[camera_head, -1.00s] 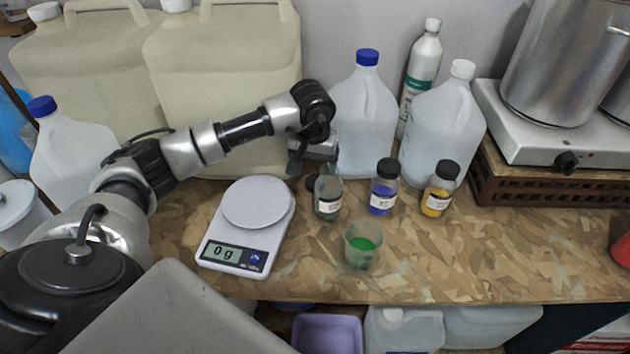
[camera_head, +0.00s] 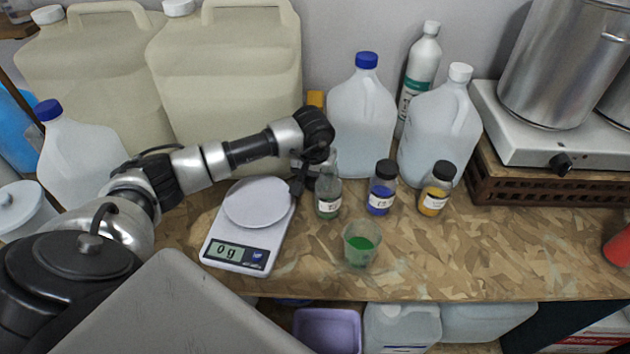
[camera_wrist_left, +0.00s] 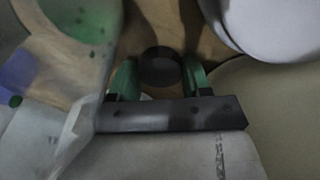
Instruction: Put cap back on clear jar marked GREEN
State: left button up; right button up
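The clear glass jar with a white label and green contents (camera_head: 328,200) stands open and upright on the bench. Its label is too small to read. My left gripper (camera_head: 297,184) is low over the bench, just left of this jar and right of the scale. In the left wrist view the green fingertips (camera_wrist_left: 160,72) are apart, with a black round cap (camera_wrist_left: 160,66) between them. Contact with the cap cannot be made out. The head view hides the cap behind the gripper. The jar's blurred glass (camera_wrist_left: 75,70) fills the wrist view's left side. My right gripper is not in view.
A white scale (camera_head: 225,248) reading 0 g stands left of the jar. Capped blue (camera_head: 381,190) and yellow (camera_head: 436,190) jars stand to the right. A cup of green powder (camera_head: 361,245) is in front. Large jugs (camera_head: 362,120) line the back.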

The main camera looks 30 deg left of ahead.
pick_arm(q)
jog(key=shift+c, duration=1)
jog(key=shift+r, duration=0.1)
jog(key=shift+r, duration=0.45)
notch_tip(320, 180, up, 27)
jog(key=b, duration=0.3)
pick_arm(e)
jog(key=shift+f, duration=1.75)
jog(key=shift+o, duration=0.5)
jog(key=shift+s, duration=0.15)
